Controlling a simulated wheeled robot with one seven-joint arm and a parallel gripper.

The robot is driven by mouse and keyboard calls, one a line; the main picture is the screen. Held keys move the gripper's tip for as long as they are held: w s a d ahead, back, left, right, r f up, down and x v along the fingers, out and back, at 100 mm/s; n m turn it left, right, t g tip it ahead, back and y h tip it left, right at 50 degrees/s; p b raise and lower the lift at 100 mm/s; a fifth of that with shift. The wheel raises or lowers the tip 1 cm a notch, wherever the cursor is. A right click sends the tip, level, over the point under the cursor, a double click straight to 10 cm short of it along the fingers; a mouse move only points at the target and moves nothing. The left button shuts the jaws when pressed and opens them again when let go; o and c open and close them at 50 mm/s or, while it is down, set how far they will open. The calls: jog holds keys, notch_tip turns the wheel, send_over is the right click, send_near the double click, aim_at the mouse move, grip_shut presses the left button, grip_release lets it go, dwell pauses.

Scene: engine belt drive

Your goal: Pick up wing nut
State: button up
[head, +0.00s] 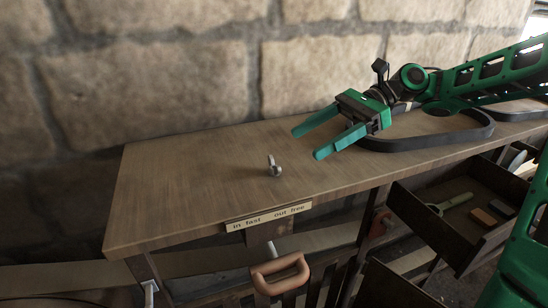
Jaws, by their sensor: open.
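The wing nut (274,167), a small grey metal piece, stands on the wooden bench top (180,190) near its front edge. My gripper (308,142) comes in from the right. Its two green fingers are spread apart and empty. They point left, to the upper right of the wing nut, and look raised above the bench. Nothing covers the wing nut from this view.
A label strip (269,217) and a brownish handle (280,274) are at the bench front. An open drawer (440,232) holds small items. The bench's left part is clear; a stone wall stands behind.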

aim_at(274, 166)
jog(key=x, duration=0.4)
jog(key=shift+a+f, duration=0.2)
jog(key=shift+a, duration=0.2)
jog(key=shift+x, duration=2.7)
jog(key=shift+r, duration=0.1)
jog(key=c, duration=1.1)
